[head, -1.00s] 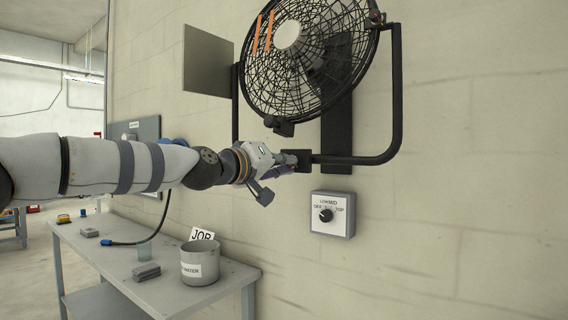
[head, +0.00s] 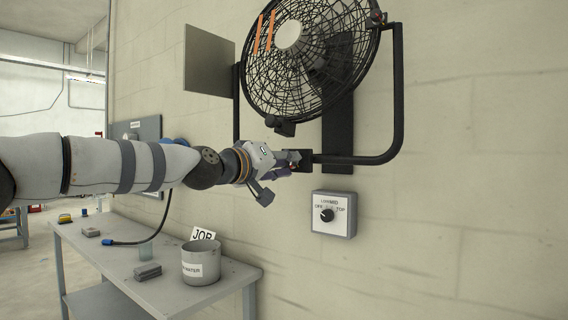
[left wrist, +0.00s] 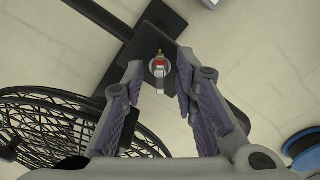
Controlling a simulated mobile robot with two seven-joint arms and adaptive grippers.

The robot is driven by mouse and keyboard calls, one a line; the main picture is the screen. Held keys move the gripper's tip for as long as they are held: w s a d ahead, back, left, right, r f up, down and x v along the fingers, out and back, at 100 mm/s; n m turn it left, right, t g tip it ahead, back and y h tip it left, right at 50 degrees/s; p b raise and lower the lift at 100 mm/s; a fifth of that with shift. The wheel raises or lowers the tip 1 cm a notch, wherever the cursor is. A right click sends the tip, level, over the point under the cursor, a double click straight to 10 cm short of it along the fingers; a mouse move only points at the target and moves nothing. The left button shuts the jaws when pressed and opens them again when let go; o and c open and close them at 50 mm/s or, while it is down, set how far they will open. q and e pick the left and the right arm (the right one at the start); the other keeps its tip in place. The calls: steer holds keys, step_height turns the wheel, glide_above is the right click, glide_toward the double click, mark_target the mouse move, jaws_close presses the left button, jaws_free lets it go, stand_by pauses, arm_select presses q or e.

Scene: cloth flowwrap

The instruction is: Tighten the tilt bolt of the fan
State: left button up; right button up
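The black wall fan (head: 305,55) hangs in a U-shaped bracket (head: 398,95), its cage tilted. A small bolt-like fitting (head: 376,19) sits at the upper right joint of cage and bracket. My left gripper (head: 291,163) is in front of the bracket's dark central mount (head: 306,160), below the cage. In the left wrist view its fingers (left wrist: 158,75) are spread, with a small red and pale bolt-like piece (left wrist: 160,67) on a dark plate showing between the tips. I cannot tell whether the fingers touch it. My right gripper is not in view.
A white control box (head: 334,214) with a dial is on the wall below the bracket. A grey table (head: 225,290) at lower left holds a metal pot (head: 201,262), a JOB card (head: 203,234) and small blocks. The wall at right is clear.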

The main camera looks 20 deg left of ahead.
arm_select(q)
steer(key=v, duration=1.2)
